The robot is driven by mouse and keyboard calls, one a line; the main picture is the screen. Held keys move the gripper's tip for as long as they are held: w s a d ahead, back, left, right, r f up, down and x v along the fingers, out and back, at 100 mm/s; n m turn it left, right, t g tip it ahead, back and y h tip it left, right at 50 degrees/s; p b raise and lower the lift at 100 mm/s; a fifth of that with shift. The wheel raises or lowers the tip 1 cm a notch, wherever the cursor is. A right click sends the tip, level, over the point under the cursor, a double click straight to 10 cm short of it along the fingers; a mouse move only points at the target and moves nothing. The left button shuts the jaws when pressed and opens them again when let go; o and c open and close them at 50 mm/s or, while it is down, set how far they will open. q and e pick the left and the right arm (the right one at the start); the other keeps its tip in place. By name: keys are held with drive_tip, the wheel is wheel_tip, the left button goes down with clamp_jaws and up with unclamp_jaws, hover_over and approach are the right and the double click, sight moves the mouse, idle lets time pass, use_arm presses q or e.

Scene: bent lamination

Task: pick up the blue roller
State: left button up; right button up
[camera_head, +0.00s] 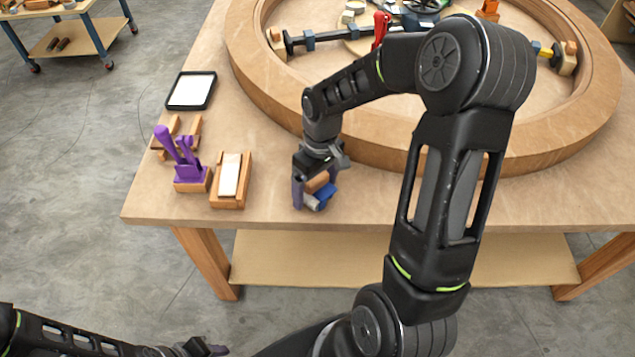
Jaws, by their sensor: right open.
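The blue roller (326,195) is near the front edge of the wooden table (375,207), in front of the big ring. Part of it is hidden by my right gripper. A wooden part and a grey cylindrical end show beside the blue. My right gripper (312,194) points down at the roller, its jaws open, with one finger at the roller's left. I cannot tell whether the fingers touch it. My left gripper (210,349) is low at the bottom edge, away from the table, and its jaws are too small to read.
A large curved wooden ring (262,85) fills the table's back. To the left are a purple clamp-like tool (178,155), a wooden block with a white top (231,178), and a black-framed tablet (192,91). Bare table lies between the block and my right gripper.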

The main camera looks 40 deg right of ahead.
drive_tip(key=c, duration=1.8)
wheel_tip(320, 180, up, 10)
drive_tip(key=shift+r+b, duration=0.1)
drive_tip(key=shift+b, duration=0.35)
